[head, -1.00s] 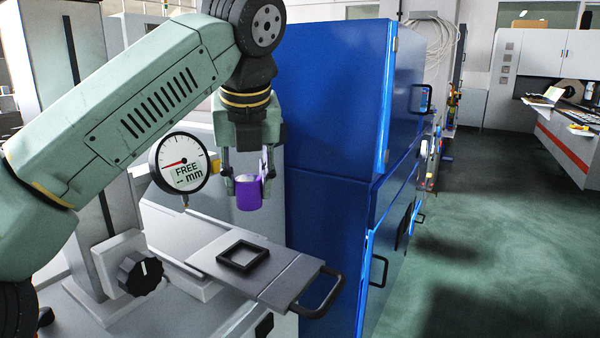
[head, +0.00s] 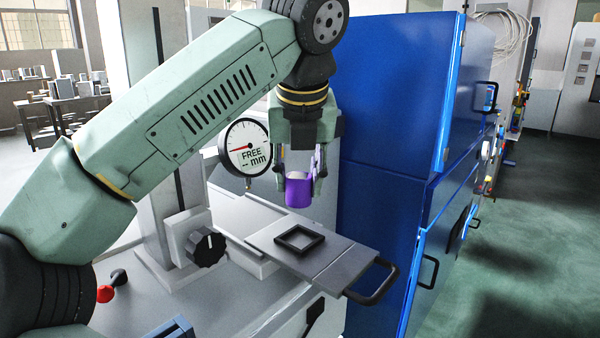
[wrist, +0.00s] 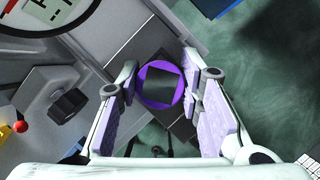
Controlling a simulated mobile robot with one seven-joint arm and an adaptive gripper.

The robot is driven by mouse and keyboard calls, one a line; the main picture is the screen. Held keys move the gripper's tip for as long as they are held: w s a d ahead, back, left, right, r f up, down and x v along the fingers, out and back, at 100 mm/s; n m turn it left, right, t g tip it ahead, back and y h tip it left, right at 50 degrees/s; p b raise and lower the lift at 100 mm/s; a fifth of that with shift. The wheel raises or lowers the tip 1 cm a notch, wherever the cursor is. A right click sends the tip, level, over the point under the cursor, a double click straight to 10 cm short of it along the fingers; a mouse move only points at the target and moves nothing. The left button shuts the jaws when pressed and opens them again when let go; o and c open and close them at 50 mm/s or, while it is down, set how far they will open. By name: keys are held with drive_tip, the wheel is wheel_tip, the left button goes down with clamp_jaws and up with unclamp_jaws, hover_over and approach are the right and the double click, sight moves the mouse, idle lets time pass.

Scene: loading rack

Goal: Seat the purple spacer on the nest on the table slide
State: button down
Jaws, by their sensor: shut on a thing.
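The purple spacer (head: 299,193) is held upright in my gripper (head: 300,184), one finger on each side of it. It hangs in the air above and behind the nest, apart from it. The nest is a black square frame (head: 299,251) on the grey table slide (head: 335,278), and it looks empty. In the wrist view the spacer is a purple ring (wrist: 144,88) between the fingers of my gripper (wrist: 160,90). A dark square shows inside the ring; I cannot tell whether it is the nest.
A dial gauge (head: 244,147) reading "FREE -- mm" stands left of my gripper. A black knob (head: 206,248) is on the stand's base. The slide's black handle (head: 375,288) sticks out right. A tall blue cabinet (head: 395,110) stands close on the right.

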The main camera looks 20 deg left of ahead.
sight(300, 205)
drive_tip(key=shift+f+b, duration=1.9)
drive_tip(key=shift+f, duration=1.05)
drive_tip(key=shift+f+b, duration=0.6)
drive_tip(key=shift+f, duration=0.05)
drive_tip(key=c, duration=1)
unclamp_jaws()
drive_tip(key=shift+c, duration=0.2)
drive_tip(key=shift+r, duration=0.1)
